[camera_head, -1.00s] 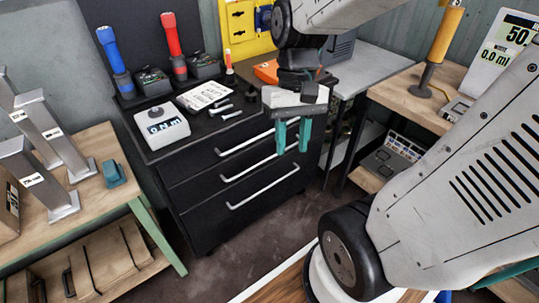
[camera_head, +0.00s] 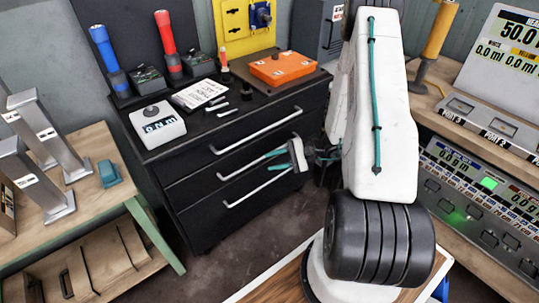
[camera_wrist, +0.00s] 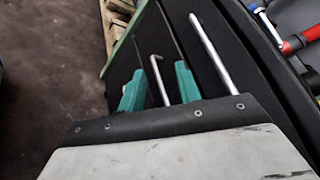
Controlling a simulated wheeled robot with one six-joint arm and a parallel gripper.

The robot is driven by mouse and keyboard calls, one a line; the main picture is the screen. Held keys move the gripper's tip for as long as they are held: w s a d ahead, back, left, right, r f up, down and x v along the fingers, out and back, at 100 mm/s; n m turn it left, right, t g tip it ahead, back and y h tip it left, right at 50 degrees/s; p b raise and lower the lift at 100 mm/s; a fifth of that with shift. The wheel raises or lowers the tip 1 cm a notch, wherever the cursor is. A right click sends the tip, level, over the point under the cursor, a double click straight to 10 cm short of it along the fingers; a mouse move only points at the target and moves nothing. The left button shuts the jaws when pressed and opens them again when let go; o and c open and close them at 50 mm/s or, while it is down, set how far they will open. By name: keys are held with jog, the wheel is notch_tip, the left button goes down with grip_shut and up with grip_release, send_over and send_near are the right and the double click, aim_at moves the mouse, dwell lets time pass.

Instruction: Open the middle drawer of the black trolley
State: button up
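The black trolley (camera_head: 190,225) stands in the middle of the head view, its several drawers flush and closed, each with a long silver bar handle. The middle drawer's handle (camera_head: 232,174) is partly covered by my gripper at its right part. My gripper (camera_head: 266,162) has teal fingers pointing at the drawer fronts. In the wrist view the fingers (camera_wrist: 160,85) are apart, with a silver handle (camera_wrist: 156,70) seen between them, apparently the middle one. I cannot tell if they touch it. The top drawer's handle (camera_wrist: 210,50) lies to the right of the fingers there.
On the trolley top are an orange box (camera_head: 282,68), a white meter (camera_head: 157,122), flashlights and small tools. A wooden workbench (camera_head: 85,160) with metal stands is at the left. A bench with display panels (camera_head: 490,190) is at the right. Floor before the trolley is clear.

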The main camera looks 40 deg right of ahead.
jog(key=w+d+f+t+h, duration=0.5)
jog(key=d+f+t+h, duration=0.15)
jog(key=d+f, duration=0.3)
jog(key=x, duration=0.7)
jog(key=shift+w+r, duration=0.1)
jog(key=shift+w, duration=0.3)
grip_shut()
